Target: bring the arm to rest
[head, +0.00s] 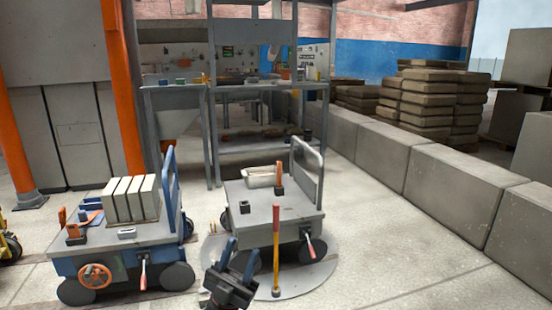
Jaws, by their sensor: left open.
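My left gripper (232,262) shows at the bottom middle in the head view. It is dark with two blue-tipped fingers spread apart, open, with nothing seen between them. It is in front of the grey cart (298,218) and a little left of an upright yellow and red handle (276,245). Most of my left arm is out of the frame. My right gripper is not in view.
A blue cart (125,262) with several grey blocks (131,199) stands at left. The grey cart stands on a round floor plate (318,273). Concrete blocks (436,184) line the right. Workbench shelving (270,88) is behind. The floor at right front is clear.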

